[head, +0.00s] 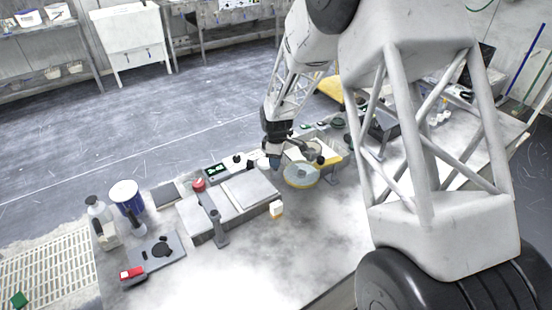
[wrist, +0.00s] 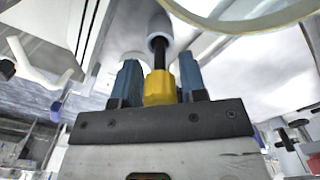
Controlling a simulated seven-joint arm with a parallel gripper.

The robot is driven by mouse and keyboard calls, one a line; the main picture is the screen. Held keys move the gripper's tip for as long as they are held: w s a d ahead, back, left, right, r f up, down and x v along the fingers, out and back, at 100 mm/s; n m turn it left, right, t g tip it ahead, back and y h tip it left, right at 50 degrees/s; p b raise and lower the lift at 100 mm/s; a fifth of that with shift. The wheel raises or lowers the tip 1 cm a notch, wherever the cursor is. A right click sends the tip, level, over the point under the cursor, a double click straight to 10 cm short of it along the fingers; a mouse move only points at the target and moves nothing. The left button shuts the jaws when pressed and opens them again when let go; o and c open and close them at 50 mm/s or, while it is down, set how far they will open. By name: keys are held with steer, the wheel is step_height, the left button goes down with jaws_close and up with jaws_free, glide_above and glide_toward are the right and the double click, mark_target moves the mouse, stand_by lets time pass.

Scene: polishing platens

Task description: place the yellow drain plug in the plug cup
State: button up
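My gripper (head: 275,160) is over the bench, beside the round pale disc with a yellowish rim (head: 300,174). In the wrist view its two blue fingers (wrist: 159,82) stand on either side of the yellow drain plug (wrist: 158,90) and look closed on it. A black stem and a rounded grey end extend beyond the yellow part, away from the gripper. In the head view the plug is too small to make out clearly at the fingertips. A small white and orange piece (head: 276,210) stands on the bench below the gripper. I cannot tell which thing is the plug cup.
A low grey box (head: 240,196) with a red knob (head: 199,185) is left of the gripper. A blue-white tub (head: 126,195), a bottle (head: 98,215) and a dark plate (head: 157,252) are at the left end. The front middle is clear.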

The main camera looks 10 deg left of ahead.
steer(key=shift+o, duration=1.2)
step_height(320, 180, up, 12)
steer(key=shift+r, duration=0.1)
steer(key=shift+r, duration=0.1)
stand_by(0.6)
